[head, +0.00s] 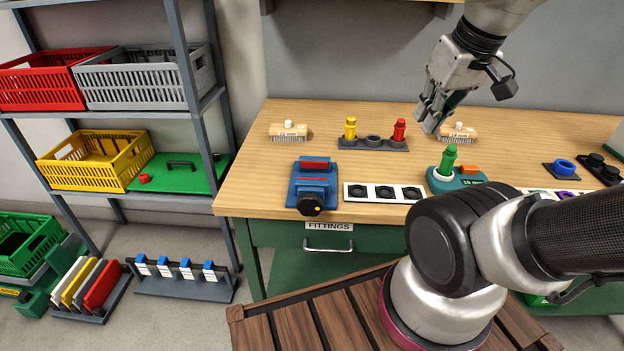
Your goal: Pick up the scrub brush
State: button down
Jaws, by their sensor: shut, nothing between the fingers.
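Two similar brushes stand on the wooden bench in the head view. Each has a light wooden block, a white knob on top and a small label that I cannot read. One brush (288,132) is at the back left, and the other brush (458,134) is at the back right. My gripper (431,124) is just left of the right brush, fingers pointing down, and shut with nothing held. I cannot tell whether its fingertips touch the bench or the brush.
A dark holder (373,144) with yellow and red pegs stands left of my gripper. A teal base (456,180) with a green peg is in front. A blue vise-like tool (313,187) and a white strip (384,192) lie on the bench (250,185). Shelves with crates stand left.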

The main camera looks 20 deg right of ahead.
aim_at(460, 134)
jog(key=l+z, duration=0.25)
jog(key=l, duration=0.15)
jog(key=i+l+z, duration=0.1)
jog(key=l+z, duration=0.15)
jog(key=i+l+z, duration=0.25)
jog(key=l, duration=0.2)
jog(key=k+l, duration=0.05)
jog(key=k, duration=0.05)
